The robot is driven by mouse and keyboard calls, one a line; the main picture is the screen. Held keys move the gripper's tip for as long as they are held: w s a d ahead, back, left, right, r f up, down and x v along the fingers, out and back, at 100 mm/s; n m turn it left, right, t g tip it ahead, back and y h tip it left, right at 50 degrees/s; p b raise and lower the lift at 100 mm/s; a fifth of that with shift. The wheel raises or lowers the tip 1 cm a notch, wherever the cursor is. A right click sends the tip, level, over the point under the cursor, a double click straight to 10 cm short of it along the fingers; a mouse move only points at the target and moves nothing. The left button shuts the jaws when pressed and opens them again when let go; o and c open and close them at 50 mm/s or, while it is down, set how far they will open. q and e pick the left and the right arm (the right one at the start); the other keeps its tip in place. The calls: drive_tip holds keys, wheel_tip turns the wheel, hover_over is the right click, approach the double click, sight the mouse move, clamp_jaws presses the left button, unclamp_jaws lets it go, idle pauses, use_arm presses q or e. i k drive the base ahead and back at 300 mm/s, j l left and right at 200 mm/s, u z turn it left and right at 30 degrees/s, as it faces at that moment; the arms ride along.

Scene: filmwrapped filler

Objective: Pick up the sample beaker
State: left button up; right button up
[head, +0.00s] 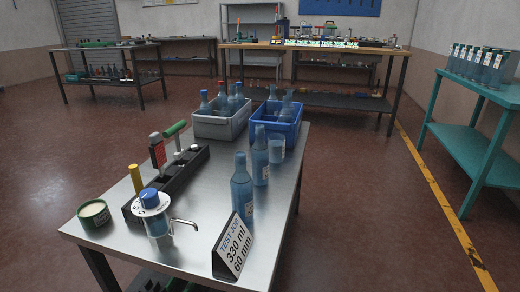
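The sample beaker appears to be the short, wide, clear bluish cup (277,149) on the right side of the steel table (130,262). It stands upright just behind and right of two blue bottles, in front of the blue crate. The nearer bottle (242,190) and the farther bottle (260,158) stand close to its left; the farther one overlaps its left edge slightly. Neither of my grippers shows in the head view.
A grey crate (212,132) and a blue crate (292,136) hold bottles at the table's back. A black tool rack (178,184), a blue-capped dispenser (155,212), a green tin (94,213) and a "TEST JOB 330 ml 60 mm" sign (232,250) stand nearer.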

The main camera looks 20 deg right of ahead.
sight(275, 142)
drive_tip(key=i+l+u, duration=0.1)
drive_tip(key=l, duration=0.6)
drive_tip(key=l+u, duration=0.15)
drive_tip(key=l, duration=0.55)
